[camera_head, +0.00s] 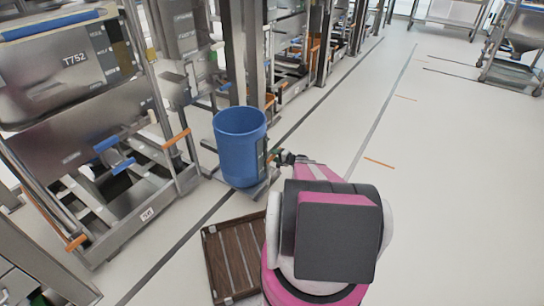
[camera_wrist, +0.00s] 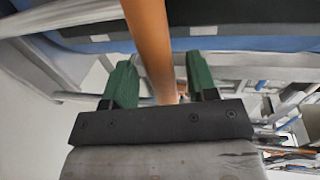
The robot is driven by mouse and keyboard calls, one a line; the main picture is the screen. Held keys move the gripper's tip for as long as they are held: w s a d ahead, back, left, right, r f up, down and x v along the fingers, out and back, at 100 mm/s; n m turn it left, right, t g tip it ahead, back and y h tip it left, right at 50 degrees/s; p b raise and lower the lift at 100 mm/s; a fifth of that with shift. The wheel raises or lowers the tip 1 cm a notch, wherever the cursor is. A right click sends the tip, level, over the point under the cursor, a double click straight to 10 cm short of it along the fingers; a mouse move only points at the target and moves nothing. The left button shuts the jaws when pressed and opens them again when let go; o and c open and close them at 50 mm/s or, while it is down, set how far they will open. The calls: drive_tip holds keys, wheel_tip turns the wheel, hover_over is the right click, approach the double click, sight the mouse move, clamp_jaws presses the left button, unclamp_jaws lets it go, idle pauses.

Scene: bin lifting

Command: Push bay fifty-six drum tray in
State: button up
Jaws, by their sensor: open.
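A blue drum (camera_head: 239,150) stands upright on the drum tray (camera_head: 262,187), a low grey metal platform sticking out beside the rack post. My gripper (camera_head: 285,157) is just right of the drum, at the tray's orange handle (camera_head: 271,158). In the wrist view, the orange handle (camera_wrist: 149,40) runs between the two green fingers of my gripper (camera_wrist: 160,82). The fingers are open, one on each side of it, with visible gaps. The drum (camera_wrist: 235,42) fills a blue band behind. Most of the tray is hidden under the drum, and I cannot read a bay number on it.
A metal rack with a bin marked T752 (camera_head: 75,60) stands at the left. A brown slatted tray (camera_head: 225,262) lies low near my base. More racks line the aisle behind the drum. The pale floor on the right is clear up to a wheeled hopper (camera_head: 515,45) far back.

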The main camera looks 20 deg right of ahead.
drive_tip(key=shift+x, duration=1.35)
drive_tip(key=shift+c, duration=0.4)
clamp_jaws()
drive_tip(key=r+x, duration=0.3)
drive_tip(key=x, duration=1.5)
drive_tip(key=w+r+x, duration=0.1)
drive_tip(key=r+x, duration=0.2)
drive_tip(key=x, duration=1.4)
drive_tip(key=shift+w+a+r, duration=0.4)
drive_tip(key=shift+w+a, duration=0.05)
drive_tip(key=shift+a, duration=0.1)
drive_tip(key=shift+o, duration=0.4)
unclamp_jaws()
drive_tip(key=shift+a, duration=0.1)
drive_tip(key=shift+s, duration=0.1)
drive_tip(key=v, duration=1)
drive_tip(key=shift+s+d, duration=0.2)
drive_tip(key=shift+d, duration=0.1)
